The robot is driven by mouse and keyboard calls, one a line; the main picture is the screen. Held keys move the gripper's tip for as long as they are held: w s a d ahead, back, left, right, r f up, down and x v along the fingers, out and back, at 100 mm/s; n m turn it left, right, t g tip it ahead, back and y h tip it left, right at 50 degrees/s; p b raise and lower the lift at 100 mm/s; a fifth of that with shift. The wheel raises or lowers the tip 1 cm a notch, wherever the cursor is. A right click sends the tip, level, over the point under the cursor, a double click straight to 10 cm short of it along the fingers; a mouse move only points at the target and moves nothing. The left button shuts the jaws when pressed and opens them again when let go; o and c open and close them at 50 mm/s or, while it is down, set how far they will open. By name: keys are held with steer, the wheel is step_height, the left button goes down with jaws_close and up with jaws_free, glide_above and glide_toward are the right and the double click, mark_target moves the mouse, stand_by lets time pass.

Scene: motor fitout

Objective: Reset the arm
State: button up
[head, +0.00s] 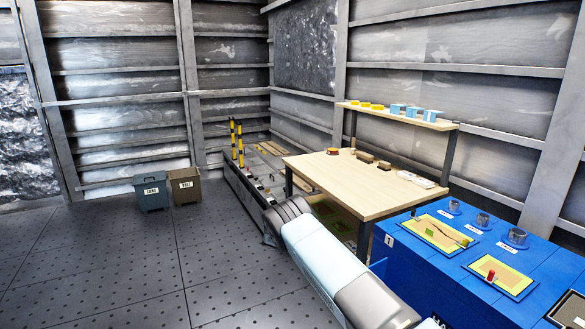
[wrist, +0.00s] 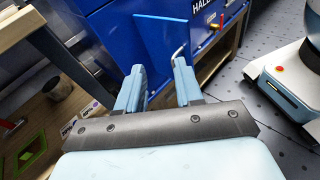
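My gripper (wrist: 156,82) shows in the wrist view with its two light blue fingers apart and nothing between them. Beyond the fingers is the front of a blue cabinet (wrist: 110,30). A thin pale bent rod (wrist: 177,53) shows just past the right finger; I cannot tell whether they touch. In the head view my arm (head: 325,257) reaches from the bottom edge up towards the wooden table, beside the blue cabinet (head: 440,268). The fingers cannot be made out there.
The wooden table (head: 345,187) with small parts stands right of my arm, with a shelf (head: 395,115) behind it. A low dark bench (head: 245,188) with yellow-black posts lies beyond. Two bins, blue-grey (head: 151,193) and brown (head: 185,187), stand left. The floor (head: 110,265) at left is clear.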

steer(key=s+d+r+m+y, duration=0.2)
steer(key=d+r+y, duration=0.1)
steer(key=r, duration=0.7)
steer(key=s+d+r+m+y, duration=0.2)
steer(key=s+d+r, duration=0.1)
steer(key=r, duration=0.6)
steer(key=s+d+r+m+y, duration=0.2)
steer(key=d+r+y, duration=0.1)
steer(key=r, duration=0.7)
steer(key=s+d+r+m+t+y, duration=0.3)
steer(key=s+r+y, duration=0.1)
steer(key=s+r, duration=1.05)
steer(key=s+r+m+t+y, duration=0.2)
steer(key=s+m+t, duration=0.3)
steer(key=s, duration=2.2)
steer(key=shift+s+a+r+t+y, duration=0.2)
steer(key=shift+r+t+y, duration=0.15)
steer(key=shift+t+y, duration=0.3)
steer(key=shift+a, duration=0.15)
